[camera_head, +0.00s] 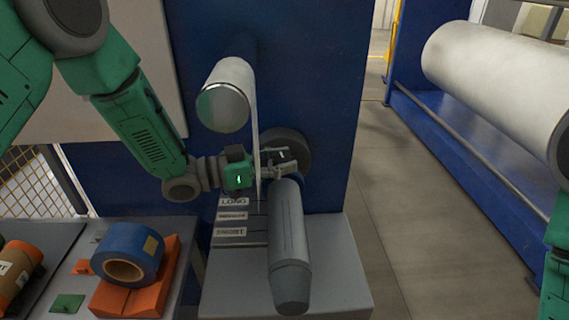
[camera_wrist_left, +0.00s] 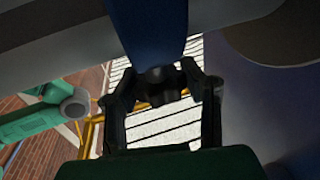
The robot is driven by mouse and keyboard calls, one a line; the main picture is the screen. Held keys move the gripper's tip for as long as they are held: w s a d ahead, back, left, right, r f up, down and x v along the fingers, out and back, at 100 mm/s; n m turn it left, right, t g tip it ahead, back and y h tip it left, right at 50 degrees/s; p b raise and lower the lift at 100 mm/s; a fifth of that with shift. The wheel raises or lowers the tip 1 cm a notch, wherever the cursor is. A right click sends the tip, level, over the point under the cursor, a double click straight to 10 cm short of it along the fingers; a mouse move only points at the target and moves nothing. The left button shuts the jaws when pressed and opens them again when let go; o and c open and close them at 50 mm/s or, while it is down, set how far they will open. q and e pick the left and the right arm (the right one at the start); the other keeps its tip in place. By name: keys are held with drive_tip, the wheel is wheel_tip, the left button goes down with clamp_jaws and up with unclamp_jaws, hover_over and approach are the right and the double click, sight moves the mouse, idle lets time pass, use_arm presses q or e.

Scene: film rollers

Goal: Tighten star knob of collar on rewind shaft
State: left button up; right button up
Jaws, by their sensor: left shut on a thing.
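The rewind shaft (camera_head: 289,225) is a thick grey cylinder pointing toward me at the centre of the head view. A blue collar (camera_wrist_left: 150,28) sits around it and fills the top middle of the left wrist view. A dark knob (camera_wrist_left: 160,76) sticks out from the collar. My left gripper (camera_head: 292,161) reaches in from the left behind the shaft's near end. In the left wrist view its fingertips (camera_wrist_left: 163,84) are shut on the dark knob. Fingers partly hide the knob. My right gripper is out of view; only part of my green right arm shows at the right edge.
A white roller (camera_head: 228,95) and a thin web strip stand close to my left wrist. A blue roll (camera_head: 128,248) rests on an orange block at lower left. Labels (camera_head: 232,215) lie left of the shaft. Open floor (camera_head: 400,210) lies to the right, before a large white roll (camera_head: 500,75).

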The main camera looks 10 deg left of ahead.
use_arm(q)
drive_tip(key=shift+w+m+g+h, duration=0.1)
drive_tip(key=shift+m+g+h, duration=0.5)
drive_tip(key=shift+m+g, duration=0.5)
drive_tip(key=shift+r+g, duration=0.1)
drive_tip(key=shift+g, duration=0.4)
drive_tip(key=o, duration=1.2)
drive_tip(key=shift+a, duration=0.1)
drive_tip(key=shift+a, duration=0.1)
drive_tip(key=v, duration=1.2)
drive_tip(key=shift+f, duration=0.3)
drive_tip(key=shift+w, duration=0.1)
